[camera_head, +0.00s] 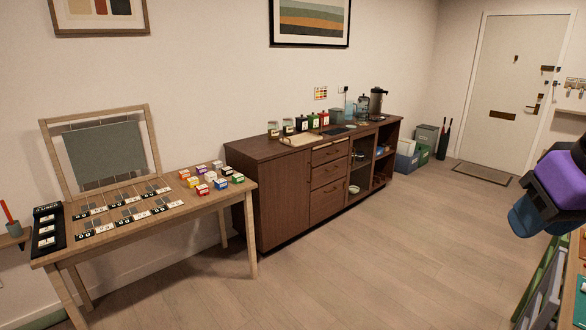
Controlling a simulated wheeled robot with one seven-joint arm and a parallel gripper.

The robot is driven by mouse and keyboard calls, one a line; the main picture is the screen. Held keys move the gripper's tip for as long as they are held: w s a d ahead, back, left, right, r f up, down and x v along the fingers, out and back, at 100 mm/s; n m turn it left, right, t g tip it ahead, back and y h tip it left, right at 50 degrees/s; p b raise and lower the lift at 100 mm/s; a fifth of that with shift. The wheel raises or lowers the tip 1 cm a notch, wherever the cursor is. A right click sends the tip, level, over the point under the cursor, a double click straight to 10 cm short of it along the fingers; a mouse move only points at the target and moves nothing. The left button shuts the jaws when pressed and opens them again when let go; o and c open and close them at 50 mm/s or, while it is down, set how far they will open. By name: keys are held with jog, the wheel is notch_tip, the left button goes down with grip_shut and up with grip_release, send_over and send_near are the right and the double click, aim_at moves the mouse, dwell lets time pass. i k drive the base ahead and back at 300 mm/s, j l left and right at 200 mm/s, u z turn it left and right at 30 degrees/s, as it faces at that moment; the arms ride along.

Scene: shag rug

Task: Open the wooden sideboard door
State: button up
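The dark wooden sideboard (247,210) stands against the back wall in the middle of the view. Its flat door (287,203) is at the left of the front and looks shut. Drawers (328,177) with thin pulls are right of the door, and open shelves (371,165) are at the right end. I cannot make out a handle on the door. Part of my arm, purple and dark, shows at the right edge, far from the sideboard. My gripper's fingers cannot be made out.
A light wooden table (150,208) with small boxes (210,178) and cards stands left of the sideboard. Jars, bottles and a dark urn (377,102) stand on the sideboard top. Bins (407,156) are beyond its right end. The wooden floor (390,255) in front is clear.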

aim_at(284, 182)
jog(key=i, duration=2.25)
jog(key=i+z, duration=0.1)
jog(key=i, duration=0.5)
jog(key=i+j+z, duration=0.15)
jog(key=i, duration=0.45)
jog(key=i+j+z, duration=0.1)
jog(key=i, duration=0.5)
